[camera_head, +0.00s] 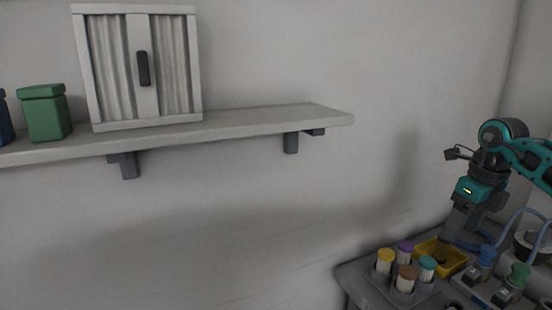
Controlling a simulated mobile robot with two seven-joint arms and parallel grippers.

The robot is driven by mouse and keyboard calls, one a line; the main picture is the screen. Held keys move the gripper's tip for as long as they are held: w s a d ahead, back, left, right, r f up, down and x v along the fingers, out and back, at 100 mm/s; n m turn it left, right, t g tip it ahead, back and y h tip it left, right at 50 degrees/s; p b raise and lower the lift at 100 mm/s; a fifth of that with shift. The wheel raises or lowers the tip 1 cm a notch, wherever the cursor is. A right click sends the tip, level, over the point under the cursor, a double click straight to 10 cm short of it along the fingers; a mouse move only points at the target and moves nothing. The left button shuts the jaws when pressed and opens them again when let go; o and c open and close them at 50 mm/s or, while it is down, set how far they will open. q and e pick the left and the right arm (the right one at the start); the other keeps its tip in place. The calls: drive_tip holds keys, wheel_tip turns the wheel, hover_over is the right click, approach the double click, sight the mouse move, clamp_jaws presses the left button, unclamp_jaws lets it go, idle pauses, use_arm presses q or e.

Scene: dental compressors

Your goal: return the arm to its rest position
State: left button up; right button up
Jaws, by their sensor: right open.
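My right arm, teal and black, comes in from the right edge. Its right gripper (450,236) points down at the lower right, just above or at the yellow tray (456,267). It is open; its fingertips are small and dark, and I see nothing held between them. A small dark spot shows inside the tray near the fingertips; I cannot tell what it is. My left gripper is not in view.
Several capped containers, one with a yellow cap (385,256), stand left of the tray on the grey table (352,283). Blue-topped (487,254) and green-topped (518,274) fittings with hoses stand right. A wall shelf (250,124) holds a cabinet (140,65) and green container (46,113).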

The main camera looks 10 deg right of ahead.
drive_tip(key=w+a+f+n+y, duration=0.1)
drive_tip(key=a+f+y, duration=0.25)
drive_tip(key=a, duration=0.45)
drive_tip(key=a+f+n+y, duration=0.15)
drive_tip(key=a+f, duration=0.25)
drive_tip(key=a, duration=0.5)
drive_tip(key=s+a+f+m+t+y, duration=0.1)
drive_tip(key=s+a+m+t+y, duration=0.2)
drive_tip(key=a+y, duration=0.45)
drive_tip(key=s+a+m+t+y, duration=0.2)
drive_tip(key=a+m+y, duration=0.3)
drive_tip(key=a, duration=0.6)
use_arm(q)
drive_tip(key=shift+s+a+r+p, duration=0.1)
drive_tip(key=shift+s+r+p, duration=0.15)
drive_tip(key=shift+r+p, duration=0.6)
use_arm(e)
drive_tip(key=s+d+f+m+t+h, duration=0.1)
drive_tip(key=s+f+m+h, duration=0.4)
drive_tip(key=m, duration=0.5)
drive_tip(key=s+d+f+m+t+h, duration=0.2)
drive_tip(key=s+d+f+m+h, duration=0.2)
drive_tip(key=f+m, duration=0.4)
drive_tip(key=s+d+f+m+t+h, duration=0.1)
drive_tip(key=s+d+f+m+h, duration=0.2)
drive_tip(key=s+f+m+h, duration=0.4)
drive_tip(key=m, duration=0.6)
drive_tip(key=shift+f, duration=0.2)
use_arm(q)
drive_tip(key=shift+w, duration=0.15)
